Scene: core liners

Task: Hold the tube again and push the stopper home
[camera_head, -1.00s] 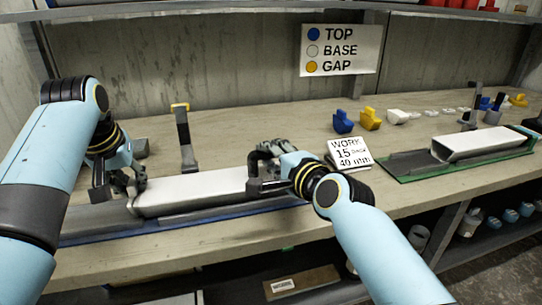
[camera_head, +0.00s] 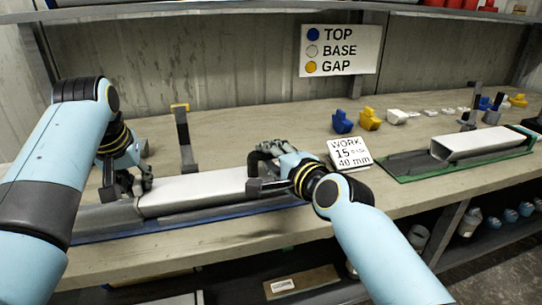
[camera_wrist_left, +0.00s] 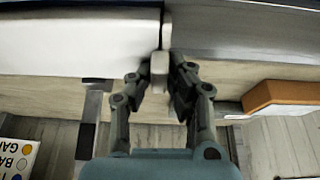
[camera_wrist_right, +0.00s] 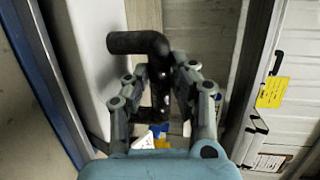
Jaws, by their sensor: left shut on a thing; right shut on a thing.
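The white tube (camera_head: 195,190) lies in a long grey tray with a blue edge (camera_head: 110,232) at the front left. My left gripper (camera_head: 130,188) is at the tube's left end. In the left wrist view, it (camera_wrist_left: 160,75) is shut on a small pale block (camera_wrist_left: 158,64), which looks like part of the stopper, right beside the tube's end (camera_wrist_left: 80,45). My right gripper (camera_head: 262,172) is shut on a black bent clamp arm (camera_wrist_right: 140,43) beside the tube's right part. Its fingers hide part of that arm.
A second clamp arm with a yellow top (camera_head: 184,140) stands upright behind the tube. A work card (camera_head: 349,153) stands right of my right gripper. Blue, yellow and white pieces (camera_head: 369,120) lie farther back. Another tube (camera_head: 480,143) rests in a green-edged tray at right.

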